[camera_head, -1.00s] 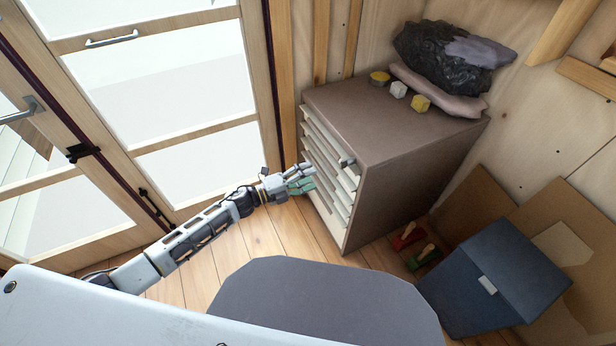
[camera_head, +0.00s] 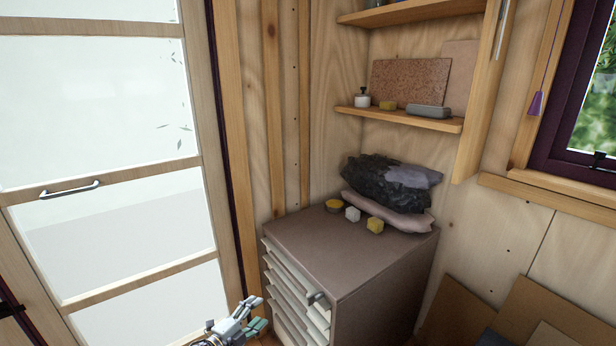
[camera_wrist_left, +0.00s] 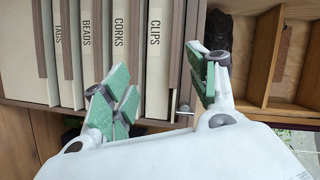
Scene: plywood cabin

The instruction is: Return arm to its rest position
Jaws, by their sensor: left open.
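My left gripper (camera_head: 250,318) shows at the bottom edge of the head view, just left of the drawer cabinet (camera_head: 352,248). In the left wrist view its two green-padded fingers (camera_wrist_left: 165,90) are spread apart with nothing between them. Behind them are the labelled drawer fronts, reading TAGS, BEADS, CORKS and CLIPS (camera_wrist_left: 157,60). I cannot tell whether a finger touches the cabinet. Most of my left arm is below the head view. My right gripper is in neither view.
On the cabinet top are small yellow and white items (camera_head: 352,214) and a dark bag (camera_head: 385,178) on a pinkish sack (camera_head: 388,212). A wall shelf (camera_head: 400,118) is above. A glazed door (camera_head: 110,200) is at left, a window (camera_head: 590,115) at right. Boards (camera_head: 550,305) lean at lower right.

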